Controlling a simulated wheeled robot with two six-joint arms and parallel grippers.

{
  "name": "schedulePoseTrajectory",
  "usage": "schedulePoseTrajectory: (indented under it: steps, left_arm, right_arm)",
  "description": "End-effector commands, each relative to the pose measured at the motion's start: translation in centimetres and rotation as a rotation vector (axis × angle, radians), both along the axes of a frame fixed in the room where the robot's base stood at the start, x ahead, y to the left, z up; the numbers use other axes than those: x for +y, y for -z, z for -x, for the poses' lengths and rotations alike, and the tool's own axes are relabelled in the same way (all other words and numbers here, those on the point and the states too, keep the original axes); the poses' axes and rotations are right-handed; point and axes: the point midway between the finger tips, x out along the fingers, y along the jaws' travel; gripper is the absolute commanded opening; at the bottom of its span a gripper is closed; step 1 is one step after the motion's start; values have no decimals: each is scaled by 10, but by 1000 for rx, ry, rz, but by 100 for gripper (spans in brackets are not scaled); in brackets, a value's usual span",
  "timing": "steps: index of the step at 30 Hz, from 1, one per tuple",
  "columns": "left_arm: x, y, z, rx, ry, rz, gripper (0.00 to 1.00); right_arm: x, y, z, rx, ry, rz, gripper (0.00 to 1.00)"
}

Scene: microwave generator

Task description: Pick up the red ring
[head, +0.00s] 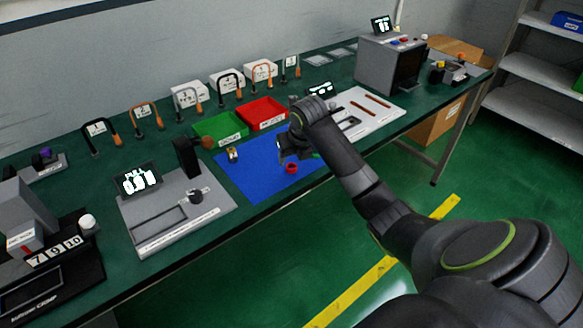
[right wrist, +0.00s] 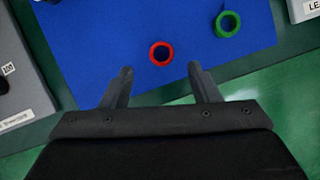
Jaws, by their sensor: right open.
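The red ring (head: 291,168) lies flat on the blue mat (head: 240,182), near the mat's front edge. In the right wrist view the red ring (right wrist: 161,54) is ahead of my right gripper (right wrist: 160,70), between the lines of its two spread fingers and apart from them. In the head view my right gripper (head: 294,148) hangs above the mat near the ring, its fingers partly hidden by the arm. It is open and empty. My left gripper is not in view.
A green ring (right wrist: 227,24) lies right of the red one. Green (head: 220,127) and red (head: 262,113) trays stand behind the mat. A grey fixture (head: 175,215) is left, a white board (head: 362,112) right. The table's front edge is close.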

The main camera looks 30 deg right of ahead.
Motion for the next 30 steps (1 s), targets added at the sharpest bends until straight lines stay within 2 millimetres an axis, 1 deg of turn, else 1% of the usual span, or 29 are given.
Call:
schedulePoseTrajectory:
  steps: [6,10,14,20,30]
  left_arm:
    - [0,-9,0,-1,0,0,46]
    - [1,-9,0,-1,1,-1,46]
    - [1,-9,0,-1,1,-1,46]
    - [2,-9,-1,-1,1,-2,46]
    - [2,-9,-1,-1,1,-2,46]
  right_arm:
    - [-3,26,-9,6,2,-2,55]
    - [-5,40,-15,4,1,0,55]
    - [-5,46,-17,3,0,-1,55]
    - [-5,46,-17,2,0,0,55]
    - [-6,46,-17,1,0,1,11]
